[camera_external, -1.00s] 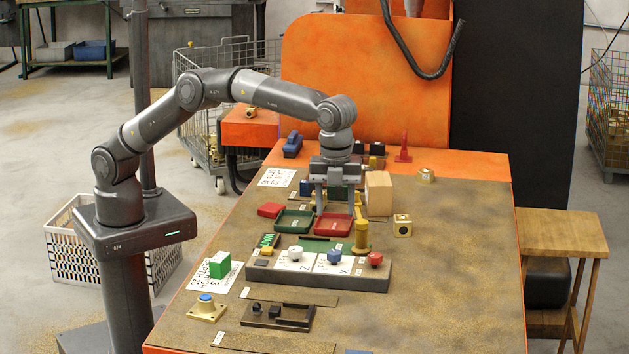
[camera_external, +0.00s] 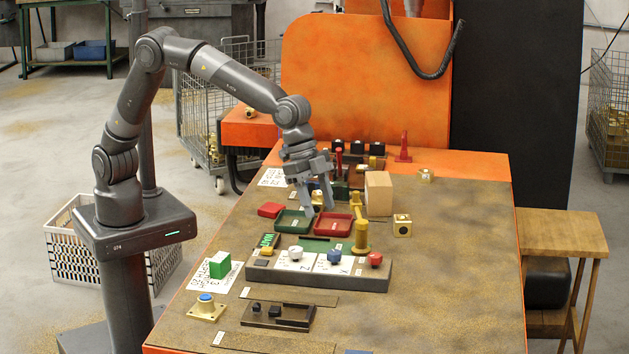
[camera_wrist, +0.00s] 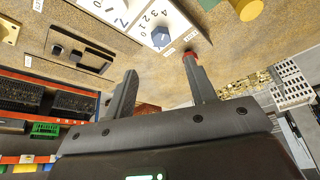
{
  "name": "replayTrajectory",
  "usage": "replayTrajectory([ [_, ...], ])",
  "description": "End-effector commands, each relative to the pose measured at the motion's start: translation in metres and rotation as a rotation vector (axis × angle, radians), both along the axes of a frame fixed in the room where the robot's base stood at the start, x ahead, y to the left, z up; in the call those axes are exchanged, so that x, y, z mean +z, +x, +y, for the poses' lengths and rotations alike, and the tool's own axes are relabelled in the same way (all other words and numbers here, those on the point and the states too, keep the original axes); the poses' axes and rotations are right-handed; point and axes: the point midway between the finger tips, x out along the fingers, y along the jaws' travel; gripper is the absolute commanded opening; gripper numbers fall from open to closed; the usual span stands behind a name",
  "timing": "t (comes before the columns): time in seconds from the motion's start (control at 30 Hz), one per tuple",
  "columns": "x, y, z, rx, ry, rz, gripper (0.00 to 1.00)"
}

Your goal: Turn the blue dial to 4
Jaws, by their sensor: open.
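The blue dial (camera_external: 334,256) sits on a white plate on the grey panel block (camera_external: 318,276), between a white knob (camera_external: 295,253) and a red knob (camera_external: 375,259). In the wrist view the blue dial (camera_wrist: 162,36) stands on its plate beside printed digits 4, 3, 2, 1, 0; which digit it points to is too small to tell. My gripper (camera_external: 318,207) is open and empty, tilted, in the air above the trays behind the panel. In the wrist view its fingers (camera_wrist: 161,69) are apart, with the dial beyond them.
A green tray (camera_external: 294,221) and a red tray (camera_external: 333,225) lie behind the panel. A yellow post (camera_external: 361,236) stands close behind its right part, and a wooden block (camera_external: 378,193) farther back. A dark switch box (camera_external: 278,316) lies in front. The table's right side is mostly clear.

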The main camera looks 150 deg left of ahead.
Motion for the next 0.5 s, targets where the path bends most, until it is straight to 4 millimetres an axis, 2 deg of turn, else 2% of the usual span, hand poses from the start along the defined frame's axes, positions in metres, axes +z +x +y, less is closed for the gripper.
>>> replayTrajectory([
  [0.17, -0.01, 0.001, 0.003, 0.033, -0.007, -0.014, 0.51],
  [0.5, -0.068, 0.024, 0.008, 0.029, -0.007, -0.011, 0.51],
])
